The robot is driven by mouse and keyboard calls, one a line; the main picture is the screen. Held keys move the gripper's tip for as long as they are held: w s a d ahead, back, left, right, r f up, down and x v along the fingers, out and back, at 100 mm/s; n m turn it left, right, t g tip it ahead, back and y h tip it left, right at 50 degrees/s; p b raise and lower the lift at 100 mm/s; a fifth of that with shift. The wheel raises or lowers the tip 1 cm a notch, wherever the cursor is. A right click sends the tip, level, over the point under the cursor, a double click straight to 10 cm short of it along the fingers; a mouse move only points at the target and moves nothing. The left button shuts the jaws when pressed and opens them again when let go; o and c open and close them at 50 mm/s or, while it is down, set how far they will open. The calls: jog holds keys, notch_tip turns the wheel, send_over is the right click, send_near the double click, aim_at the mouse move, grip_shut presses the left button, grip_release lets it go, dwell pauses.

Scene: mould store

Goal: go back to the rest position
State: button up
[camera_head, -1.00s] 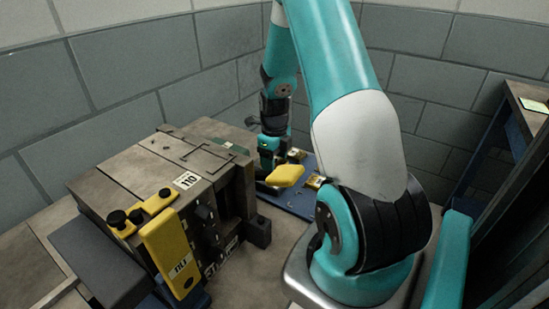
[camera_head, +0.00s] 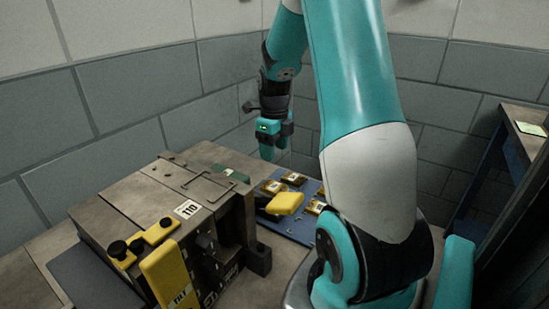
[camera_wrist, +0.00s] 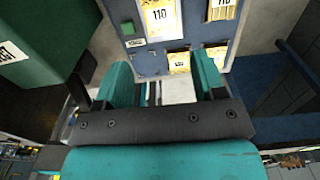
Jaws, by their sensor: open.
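My gripper (camera_head: 270,152) is raised above the far end of the blue board (camera_head: 290,229), close to the back wall. In the wrist view its two teal fingers (camera_wrist: 165,82) are apart, with nothing between them. The board lies below the fingers there and holds several brass-coloured plates; one plate (camera_wrist: 160,18) is marked 110. My upper arm hides part of the board's right side in the head view.
A heavy grey mould block (camera_head: 160,200) with a 110 label stands left of the board. A blue-framed bench (camera_head: 505,150) stands at the right. Block walls close in behind.

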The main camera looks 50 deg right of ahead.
jog(key=shift+r, duration=0.1)
dwell(0.5)
